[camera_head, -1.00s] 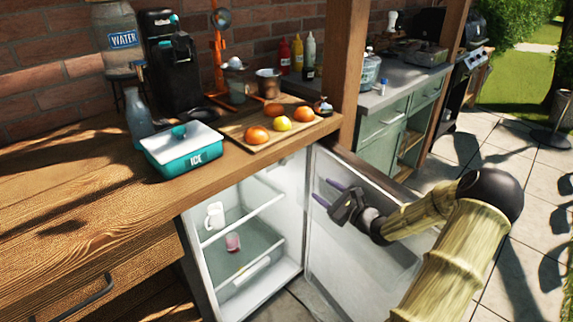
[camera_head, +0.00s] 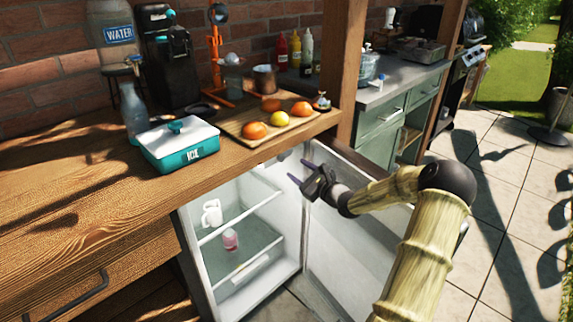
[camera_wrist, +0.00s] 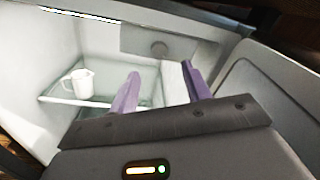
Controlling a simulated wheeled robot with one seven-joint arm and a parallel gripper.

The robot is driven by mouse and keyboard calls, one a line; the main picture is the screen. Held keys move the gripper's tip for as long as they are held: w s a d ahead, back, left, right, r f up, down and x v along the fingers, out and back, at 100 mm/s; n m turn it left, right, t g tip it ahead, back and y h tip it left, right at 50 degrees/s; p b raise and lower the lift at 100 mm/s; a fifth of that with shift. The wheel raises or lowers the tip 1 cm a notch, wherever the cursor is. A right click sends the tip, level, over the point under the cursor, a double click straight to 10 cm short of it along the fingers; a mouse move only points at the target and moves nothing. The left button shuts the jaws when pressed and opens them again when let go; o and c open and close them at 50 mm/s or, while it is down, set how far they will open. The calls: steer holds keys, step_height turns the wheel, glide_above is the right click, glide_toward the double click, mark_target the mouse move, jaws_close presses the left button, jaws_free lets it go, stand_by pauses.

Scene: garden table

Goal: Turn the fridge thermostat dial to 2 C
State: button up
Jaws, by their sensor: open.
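The fridge (camera_head: 284,268) stands open under the wooden counter, its door (camera_head: 335,250) swung out to the right. In the wrist view, a round grey dial (camera_wrist: 159,48) sits on a grey panel (camera_wrist: 190,45) high inside the fridge. Its markings are too small to read. My gripper (camera_head: 297,170) is open and empty at the upper fridge opening, just under the counter edge. In the wrist view its purple fingers (camera_wrist: 160,70) point towards the dial, which shows beyond and between the tips, apart from them.
A white jug (camera_head: 211,213) stands on the fridge shelf, and a pink-labelled container (camera_head: 231,240) is lower down. Above, the counter holds an ice box (camera_head: 180,150) and a board with fruit (camera_head: 240,130). A wooden post (camera_head: 347,75) rises beside the opening.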

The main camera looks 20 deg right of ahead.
mark_target(282, 159)
steer(key=x, duration=0.7)
steer(key=shift+b, duration=0.35)
steer(key=c, duration=1)
